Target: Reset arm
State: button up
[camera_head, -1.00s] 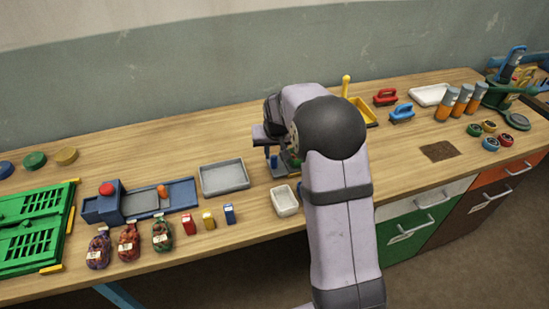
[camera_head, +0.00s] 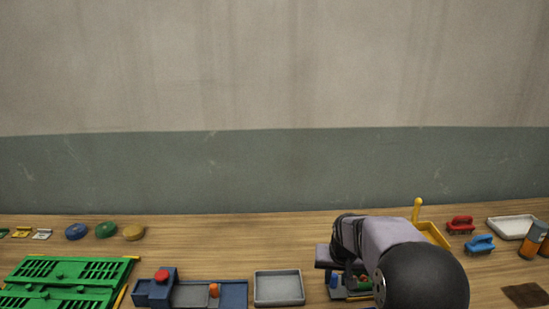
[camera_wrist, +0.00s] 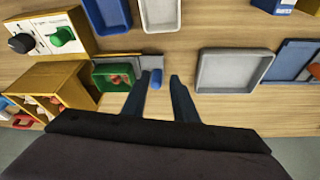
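My gripper (camera_wrist: 159,77) points down over the table. In the wrist view its two dark fingers stand apart with a clear gap. A small blue peg-like object (camera_wrist: 156,79) shows between the fingertips, and neither finger visibly touches it. In the head view my arm's dark joint and grey link cover much of the gripper.
A grey tray (camera_head: 279,287) lies left of my arm, with a blue station with a red button (camera_head: 161,276) beyond it. Right are a yellow scoop (camera_head: 433,235) and brushes (camera_head: 460,225). A green tray (camera_wrist: 118,70) is beside the fingers.

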jog(key=s+a+f+n+g, duration=0.1)
jog(key=s+a+g, duration=0.1)
jog(key=s, duration=1.2)
jog(key=s+a+f+n+g, duration=0.1)
jog(key=s+a+f+g, duration=0.1)
jog(key=s, duration=1.2)
jog(key=shift+s+a+f+y, duration=0.2)
jog(key=shift+s+a+y, duration=0.15)
jog(key=shift+a, duration=0.35)
